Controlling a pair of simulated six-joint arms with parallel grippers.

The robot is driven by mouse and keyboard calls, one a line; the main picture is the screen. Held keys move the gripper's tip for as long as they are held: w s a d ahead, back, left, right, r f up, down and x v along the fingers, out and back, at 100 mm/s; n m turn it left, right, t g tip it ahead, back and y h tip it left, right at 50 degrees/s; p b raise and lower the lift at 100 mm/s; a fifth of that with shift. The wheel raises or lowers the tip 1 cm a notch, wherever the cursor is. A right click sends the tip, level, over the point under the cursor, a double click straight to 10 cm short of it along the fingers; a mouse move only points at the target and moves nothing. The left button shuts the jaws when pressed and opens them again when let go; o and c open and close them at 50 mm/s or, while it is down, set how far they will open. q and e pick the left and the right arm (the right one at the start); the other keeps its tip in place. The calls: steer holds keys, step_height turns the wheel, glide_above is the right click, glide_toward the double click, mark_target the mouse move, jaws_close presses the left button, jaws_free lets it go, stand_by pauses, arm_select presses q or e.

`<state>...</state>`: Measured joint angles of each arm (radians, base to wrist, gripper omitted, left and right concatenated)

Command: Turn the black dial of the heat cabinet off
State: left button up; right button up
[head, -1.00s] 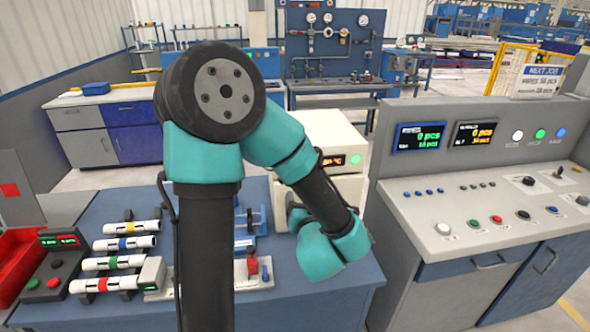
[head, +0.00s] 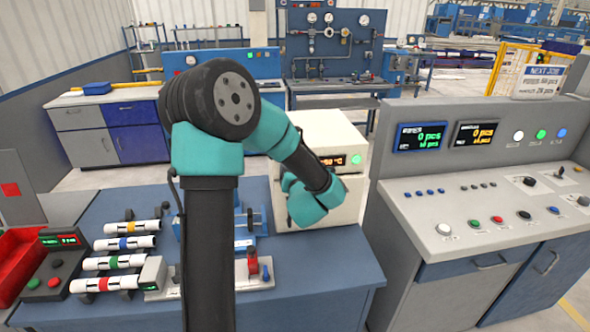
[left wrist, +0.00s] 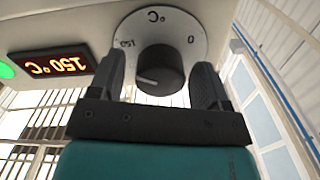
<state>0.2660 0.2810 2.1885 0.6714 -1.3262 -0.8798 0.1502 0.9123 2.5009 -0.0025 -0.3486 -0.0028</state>
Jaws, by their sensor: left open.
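The heat cabinet (head: 318,135) is a white box on the blue bench, with a lit display (head: 332,160) and a green light (head: 356,159) on its front. In the left wrist view the black dial (left wrist: 162,68) sits on a round pale scale plate (left wrist: 158,18) with 150 and 0 marks. Its light pointer line is toward the lower left. In the head view my arm hides the dial.
A rack of several white pipes with coloured bands (head: 124,243) lies on the left of the bench. A fixture with a red part (head: 252,263) stands in front of the cabinet. A grey control console (head: 470,215) stands to the right. The bench's front right is clear.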

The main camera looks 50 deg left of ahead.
arm_select(q)
steer(key=shift+w+a, duration=0.2)
steer(key=shift+a, duration=0.05)
steer(key=shift+c, duration=0.4)
steer(key=c, duration=0.8)
steer(key=shift+c, duration=0.2)
